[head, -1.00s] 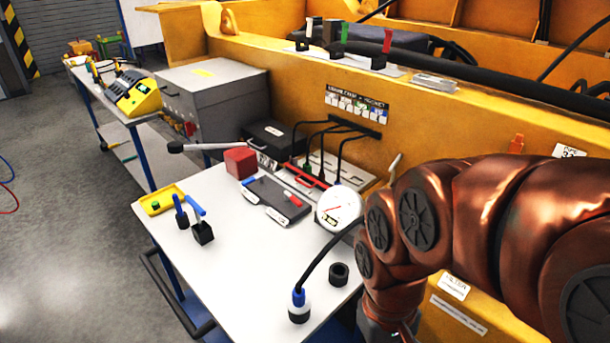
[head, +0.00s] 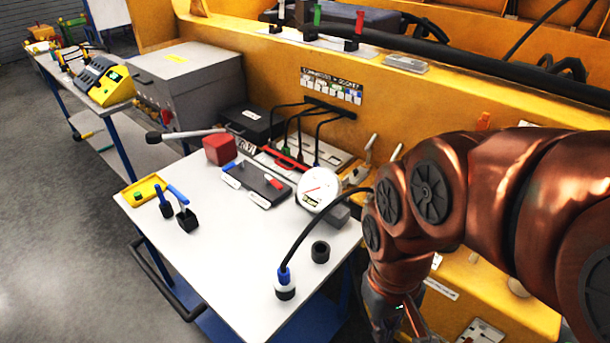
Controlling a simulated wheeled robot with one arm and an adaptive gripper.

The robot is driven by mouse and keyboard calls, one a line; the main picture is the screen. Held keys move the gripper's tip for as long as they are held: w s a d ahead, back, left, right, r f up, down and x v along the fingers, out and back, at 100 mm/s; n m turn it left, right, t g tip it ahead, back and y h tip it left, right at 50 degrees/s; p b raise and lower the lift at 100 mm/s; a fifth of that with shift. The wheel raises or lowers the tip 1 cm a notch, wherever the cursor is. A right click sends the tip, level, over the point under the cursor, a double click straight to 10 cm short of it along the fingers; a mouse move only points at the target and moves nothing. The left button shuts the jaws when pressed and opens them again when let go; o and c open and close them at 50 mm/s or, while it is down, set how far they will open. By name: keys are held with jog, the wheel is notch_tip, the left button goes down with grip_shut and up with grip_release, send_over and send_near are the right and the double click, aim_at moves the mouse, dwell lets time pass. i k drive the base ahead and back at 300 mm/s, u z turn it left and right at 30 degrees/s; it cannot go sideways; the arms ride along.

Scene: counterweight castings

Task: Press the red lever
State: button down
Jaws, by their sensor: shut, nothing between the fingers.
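A red lever (head: 358,24) stands upright at the right end of a pale plate (head: 336,41) on top of the yellow casting. A green lever (head: 317,16) and a black-based lever with a pale top (head: 280,14) stand to its left on the same plate. My gripper (head: 402,322) hangs low at the bottom edge, right of the white table and well below and apart from the red lever. It is shut and empty; its lower end is cut off by the frame.
The white table (head: 215,265) holds a round gauge (head: 318,189), a red block (head: 219,150), a yellow tray (head: 143,190) and a cabled plug (head: 285,286). A grey flat box (head: 405,63) and thick black hose (head: 470,75) lie right of the levers. Open floor is at left.

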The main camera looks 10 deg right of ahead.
aim_at(269, 180)
jog(key=z, duration=0.85)
jog(key=k, duration=1.15)
jog(key=z, duration=0.55)
jog(key=i, duration=1.35)
jog(key=u, duration=1.65)
jog(key=i, duration=0.85)
jog(key=u, duration=1.05)
